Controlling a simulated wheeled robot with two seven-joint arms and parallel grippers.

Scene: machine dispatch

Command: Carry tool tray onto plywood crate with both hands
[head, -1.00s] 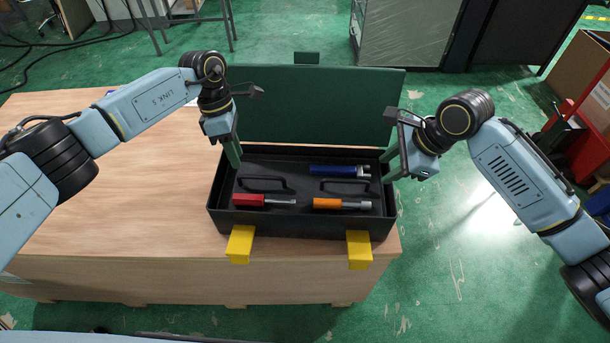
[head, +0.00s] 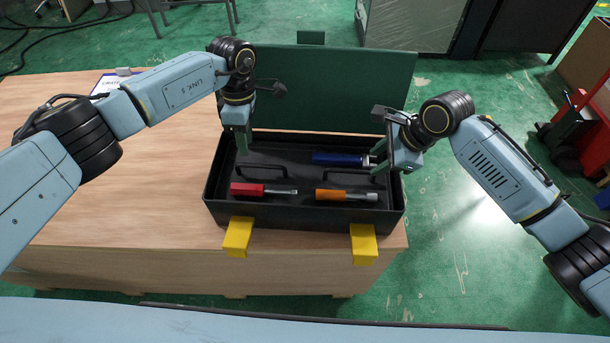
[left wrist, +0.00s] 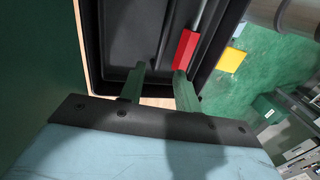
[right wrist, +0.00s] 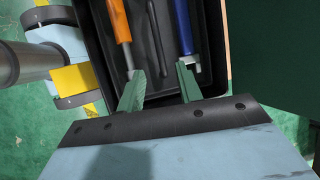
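The dark tool tray (head: 300,181) sits inside a black toolbox (head: 300,215) with its green lid (head: 335,95) open at the back. It carries a red-handled tool (head: 250,190), an orange-handled tool (head: 333,195) and a blue-handled tool (head: 340,159). A dark left handle (head: 257,170) and right handle (head: 343,174) stand up from it. My left gripper (head: 243,146) is open above the tray's left end, by the left handle. My right gripper (head: 379,158) is open above the right end, by the blue tool. Both grippers are empty; in the wrist views their fingers stand apart.
The toolbox stands at the right end of a wide plywood crate (head: 110,195). Two yellow brackets (head: 238,237) (head: 363,243) sit at its front edge. The crate top left of the box is mostly bare, with a paper label (head: 112,84) at the back. A red trolley (head: 580,140) stands far right.

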